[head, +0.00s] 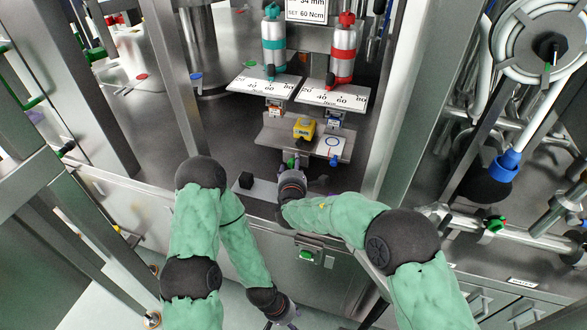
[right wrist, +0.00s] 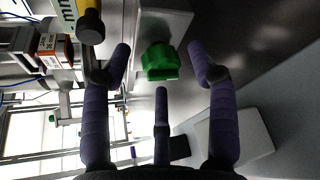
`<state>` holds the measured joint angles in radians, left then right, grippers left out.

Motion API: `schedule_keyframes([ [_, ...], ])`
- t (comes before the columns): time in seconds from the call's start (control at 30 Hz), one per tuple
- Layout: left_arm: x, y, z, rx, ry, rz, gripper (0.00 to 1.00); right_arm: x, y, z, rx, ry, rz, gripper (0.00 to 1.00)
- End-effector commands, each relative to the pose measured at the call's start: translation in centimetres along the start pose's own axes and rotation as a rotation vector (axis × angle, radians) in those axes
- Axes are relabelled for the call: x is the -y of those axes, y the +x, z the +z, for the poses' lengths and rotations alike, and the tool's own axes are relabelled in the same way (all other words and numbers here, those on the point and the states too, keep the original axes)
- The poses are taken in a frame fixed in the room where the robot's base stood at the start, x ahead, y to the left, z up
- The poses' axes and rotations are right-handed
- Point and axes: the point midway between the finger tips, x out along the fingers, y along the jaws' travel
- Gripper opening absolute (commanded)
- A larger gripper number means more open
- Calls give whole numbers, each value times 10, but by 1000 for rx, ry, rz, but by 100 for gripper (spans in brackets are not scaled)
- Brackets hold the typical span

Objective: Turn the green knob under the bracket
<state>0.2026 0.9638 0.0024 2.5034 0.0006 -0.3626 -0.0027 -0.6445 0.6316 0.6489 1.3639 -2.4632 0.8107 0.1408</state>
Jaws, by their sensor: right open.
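The green knob (head: 291,161) sits under the front of the metal bracket (head: 268,140). In the right wrist view the green knob (right wrist: 159,62) stands out from the bracket's grey face (right wrist: 165,22). My right gripper (head: 293,170) is right in front of the knob, partly hiding it. In the right wrist view my right gripper (right wrist: 160,70) is open, with purple fingers to the left, right and below the knob; I see no clear contact. My left gripper (head: 284,316) hangs low at the bottom of the head view, too small to read.
Teal (head: 273,45) and red (head: 343,55) cylinders stand behind, above scale plates.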

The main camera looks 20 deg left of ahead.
Motion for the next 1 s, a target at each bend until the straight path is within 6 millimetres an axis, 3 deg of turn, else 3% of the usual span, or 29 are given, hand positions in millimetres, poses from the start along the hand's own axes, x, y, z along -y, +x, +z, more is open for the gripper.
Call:
schedule_keyframes([
  [0.07, 0, 0, 0, 0, 0, 0, 47, 0, 0, 0, 0, 0, 0, 57],
  [0.2, 0, 0, 0, 0, 0, 0, 47, 0, 0, 0, 1, 0, 0, 17],
  [0.27, 0, 0, 0, 0, 0, 0, 47, 0, 0, 0, 1, 1, -1, 5],
  [0.67, 6, 16, -1, 0, 0, 0, 47, 4, 1, 1, 8, 114, 45, 5],
  [1.0, 5, 14, -1, 0, 0, 0, 47, 5, 1, 4, 9, 235, 93, 5],
])
